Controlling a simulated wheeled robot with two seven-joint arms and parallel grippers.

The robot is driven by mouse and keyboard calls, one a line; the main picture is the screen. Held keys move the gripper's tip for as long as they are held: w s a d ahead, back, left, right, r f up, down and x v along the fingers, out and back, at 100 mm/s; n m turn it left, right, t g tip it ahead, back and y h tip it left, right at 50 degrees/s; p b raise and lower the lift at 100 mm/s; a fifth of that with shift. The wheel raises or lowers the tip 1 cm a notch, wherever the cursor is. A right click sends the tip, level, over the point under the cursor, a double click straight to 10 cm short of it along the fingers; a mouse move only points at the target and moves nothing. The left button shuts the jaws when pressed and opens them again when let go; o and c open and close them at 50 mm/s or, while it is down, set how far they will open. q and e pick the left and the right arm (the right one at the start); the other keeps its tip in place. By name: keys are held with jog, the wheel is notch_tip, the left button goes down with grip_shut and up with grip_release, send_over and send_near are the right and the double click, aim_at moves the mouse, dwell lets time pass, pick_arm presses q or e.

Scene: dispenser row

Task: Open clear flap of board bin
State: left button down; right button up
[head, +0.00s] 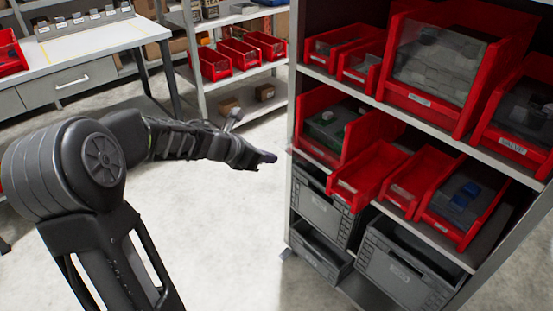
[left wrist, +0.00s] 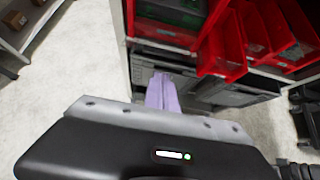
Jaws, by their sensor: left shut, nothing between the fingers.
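A red bin (head: 345,111) with green board-like contents stands at the left end of the middle shelf. A clear flap seems to cover its front, and it looks closed. I cannot read its label. The bin also shows at the top of the left wrist view (left wrist: 165,30). My left gripper (head: 268,157) is shut and empty, just left of the shelf's front edge and a little below the bin. It does not touch the bin in the head view. Its pale purple fingers show together in the left wrist view (left wrist: 162,93). My right gripper is not in view.
Open red bins (head: 364,178) jut out beside the board bin. A larger red bin with a clear flap (head: 437,62) stands above. Grey crates (head: 318,208) fill the lower shelf. A workbench (head: 95,40) stands back left. The floor left of the shelf is clear.

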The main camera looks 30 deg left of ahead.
pick_arm(q)
jog(key=shift+s+r, duration=0.25)
dwell(0.5)
